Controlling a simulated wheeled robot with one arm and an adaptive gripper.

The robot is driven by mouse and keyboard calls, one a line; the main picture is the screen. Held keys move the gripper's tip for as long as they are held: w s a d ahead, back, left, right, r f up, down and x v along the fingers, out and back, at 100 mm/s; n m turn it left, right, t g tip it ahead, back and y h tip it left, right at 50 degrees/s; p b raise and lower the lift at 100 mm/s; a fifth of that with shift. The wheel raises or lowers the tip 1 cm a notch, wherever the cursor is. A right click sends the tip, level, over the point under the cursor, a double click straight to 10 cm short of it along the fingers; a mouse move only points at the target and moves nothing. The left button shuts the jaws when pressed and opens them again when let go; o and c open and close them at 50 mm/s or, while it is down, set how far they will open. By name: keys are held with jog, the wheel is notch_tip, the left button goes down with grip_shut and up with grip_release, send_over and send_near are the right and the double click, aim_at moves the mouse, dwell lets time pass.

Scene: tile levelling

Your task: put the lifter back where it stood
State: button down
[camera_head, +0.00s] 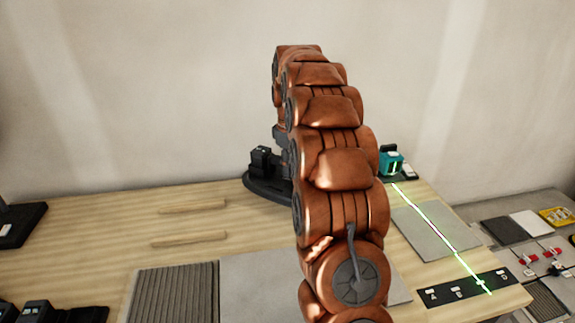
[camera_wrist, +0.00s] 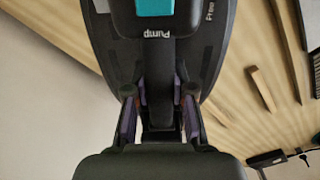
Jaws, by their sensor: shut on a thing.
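The lifter (camera_head: 266,188) is black with a broad rounded base, near the back edge of the wooden table, partly hidden by my arm in the head view. In the wrist view the lifter (camera_wrist: 120,32) fills the upper middle, with a teal part and the words "Pump" and "Free". My gripper (camera_wrist: 160,112) is shut on the lifter's narrow middle part, a finger on each side. In the head view my gripper is mostly hidden behind my arm. I cannot tell whether the base touches the table.
Two wooden strips (camera_head: 190,240) lie left on the table (camera_head: 90,250). A ribbed grey panel (camera_head: 175,292) lies in front. A teal laser device (camera_head: 390,162) casts a green line over a grey tile (camera_head: 425,238) and a lettered black strip (camera_head: 452,292). Black devices (camera_head: 50,312) stand front left.

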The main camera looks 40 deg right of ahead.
aim_at(290, 180)
jog(key=shift+f+b, duration=1)
jog(key=shift+f, duration=1.65)
jog(key=shift+f, duration=0.8)
dwell(0.9)
jog(key=c, duration=0.9)
grip_release()
notch_tip(290, 180, up, 12)
jog(key=shift+s+f, duration=0.1)
dwell(0.5)
